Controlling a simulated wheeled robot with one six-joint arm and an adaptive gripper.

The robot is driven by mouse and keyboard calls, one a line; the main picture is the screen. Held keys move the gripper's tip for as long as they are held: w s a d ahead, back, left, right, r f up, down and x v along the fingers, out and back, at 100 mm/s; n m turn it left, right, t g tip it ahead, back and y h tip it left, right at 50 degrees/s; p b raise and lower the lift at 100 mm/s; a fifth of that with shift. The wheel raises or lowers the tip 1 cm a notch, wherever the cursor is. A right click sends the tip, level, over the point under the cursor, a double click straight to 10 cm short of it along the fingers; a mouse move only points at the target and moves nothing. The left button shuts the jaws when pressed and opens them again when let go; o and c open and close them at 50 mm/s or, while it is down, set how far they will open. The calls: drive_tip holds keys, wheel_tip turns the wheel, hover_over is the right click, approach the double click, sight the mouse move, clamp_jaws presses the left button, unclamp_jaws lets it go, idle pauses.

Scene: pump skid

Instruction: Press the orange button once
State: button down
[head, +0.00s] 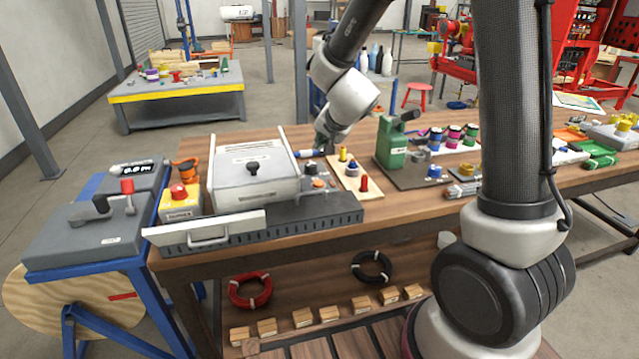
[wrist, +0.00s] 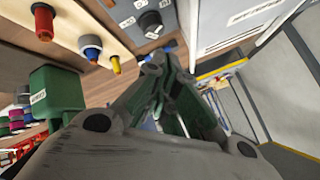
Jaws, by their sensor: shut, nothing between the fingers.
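The orange button (head: 317,183) is a small round orange cap on a grey panel (head: 322,196), just right of the white lidded box. A dark round knob (head: 309,169) sits behind it on the same panel; a dark knob (wrist: 150,23) also shows on a grey panel in the wrist view. I cannot make out the orange button in the wrist view. My gripper (head: 321,149) is behind and above the panel in the head view, apart from the button. In the wrist view my gripper (wrist: 165,58) has its fingers together, with nothing held.
The white box (head: 253,175) with a black knob stands left of the panel. A wooden board (head: 372,194) with red, blue and yellow plugs lies to the right. Beyond it stands a green canister (head: 391,148). A yellow box with a red button (head: 178,190) is at far left.

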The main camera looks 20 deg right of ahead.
sight(322, 182)
drive_tip(key=shift+f, duration=0.1)
drive_tip(key=shift+f, duration=4.35)
drive_tip(key=shift+f, duration=0.4)
drive_tip(key=shift+f, duration=0.5)
drive_tip(key=shift+r, duration=0.95)
